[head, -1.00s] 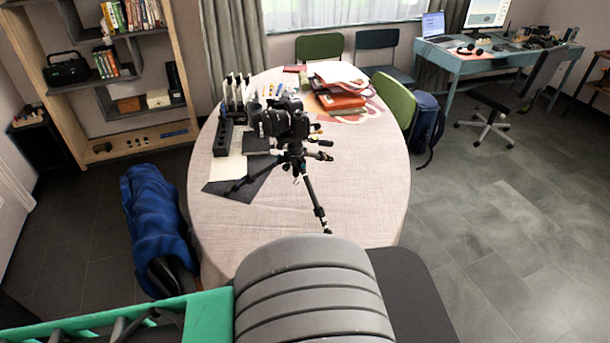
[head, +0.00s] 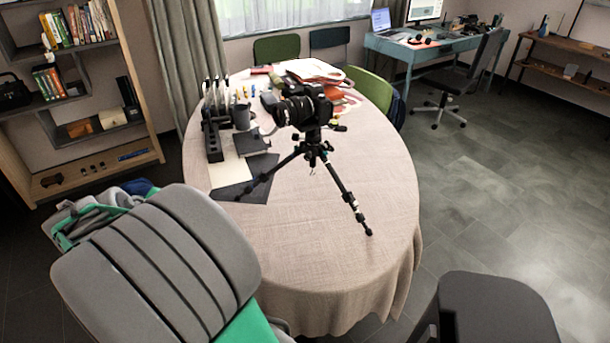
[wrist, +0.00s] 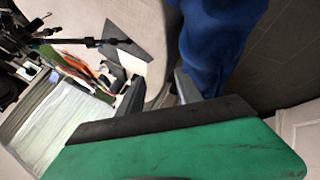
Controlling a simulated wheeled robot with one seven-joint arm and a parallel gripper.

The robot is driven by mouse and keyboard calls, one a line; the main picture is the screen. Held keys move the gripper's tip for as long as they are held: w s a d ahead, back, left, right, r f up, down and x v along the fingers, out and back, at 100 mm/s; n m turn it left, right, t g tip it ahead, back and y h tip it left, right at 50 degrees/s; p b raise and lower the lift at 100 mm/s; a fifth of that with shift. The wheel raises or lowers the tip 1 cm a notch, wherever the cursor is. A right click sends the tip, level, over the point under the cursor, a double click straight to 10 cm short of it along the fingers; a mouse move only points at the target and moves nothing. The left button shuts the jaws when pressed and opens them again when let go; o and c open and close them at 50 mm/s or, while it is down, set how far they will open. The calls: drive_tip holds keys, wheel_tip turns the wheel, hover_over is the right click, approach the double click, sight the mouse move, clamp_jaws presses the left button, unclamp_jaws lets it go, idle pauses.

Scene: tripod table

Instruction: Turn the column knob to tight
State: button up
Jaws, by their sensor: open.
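A black camera (head: 302,106) sits on a small black tripod (head: 315,152), which stands with its legs spread on the oval table (head: 330,250). The column knob is too small to make out among the dark parts under the camera. A tripod leg (wrist: 85,42) shows in the wrist view at the upper left. My gripper (wrist: 160,92) shows in the wrist view as two dark fingers set apart, with nothing seen between them. It is away from the tripod. In the head view my arm's grey and green links are at the lower left, and the fingers are not visible.
A dark block rack (head: 212,140), a mug (head: 241,117) and a dark box (head: 251,142) stand left of the tripod. A red folder and papers (head: 318,70) lie behind. The table's front right is bare. Blue cloth (wrist: 212,40) hangs close by in the wrist view.

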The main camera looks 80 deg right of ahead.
drive_tip(key=s+d+f+m+g+h+b, duration=0.1)
drive_tip(key=s+d+f+g+h, duration=0.1)
drive_tip(key=s+d, duration=0.3)
drive_tip(key=s+d+f+g+h+b, duration=0.1)
drive_tip(key=s+d+f, duration=0.1)
drive_tip(key=d, duration=0.5)
drive_tip(key=n+g+h+b, duration=0.1)
drive_tip(key=g+h+b, duration=0.35)
drive_tip(key=g, duration=0.35)
approach(306, 158)
drive_tip(key=x, duration=0.2)
drive_tip(key=p+x, duration=0.1)
drive_tip(key=x, duration=0.5)
drive_tip(key=shift+s+d, duration=0.2)
drive_tip(key=shift+d, duration=0.2)
drive_tip(key=shift+c, duration=0.3)
clamp_jaws()
